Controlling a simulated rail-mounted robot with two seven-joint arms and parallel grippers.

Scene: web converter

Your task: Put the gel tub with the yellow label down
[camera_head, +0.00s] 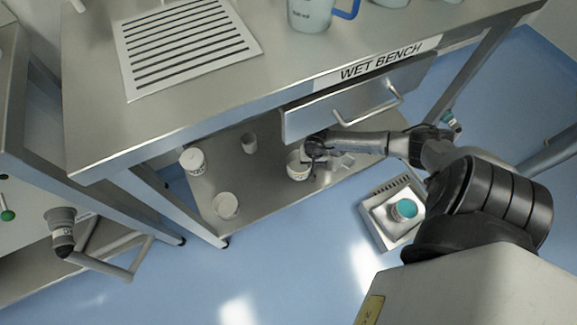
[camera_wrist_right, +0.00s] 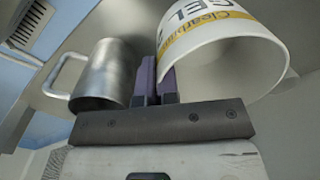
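The white gel tub with the yellow label (camera_head: 296,171) is at the lower shelf under the wet bench, partly hidden by my right gripper (camera_head: 314,149). In the right wrist view the tub (camera_wrist_right: 225,60) is large at upper right, its yellow band and lettering upside down. The purple fingers of my right gripper (camera_wrist_right: 158,84) are close together at the tub's left edge and look shut on its wall. I cannot tell whether the tub's base touches the shelf. My left gripper is not in view.
The lower shelf (camera_head: 262,196) also holds a white tub (camera_head: 192,161), another white tub (camera_head: 225,206) and a small grey cup (camera_head: 249,143). A metal mug (camera_wrist_right: 101,78) stands close beside the fingers. The drawer (camera_head: 350,103) overhangs the shelf. A metal box (camera_head: 379,224) is on the floor.

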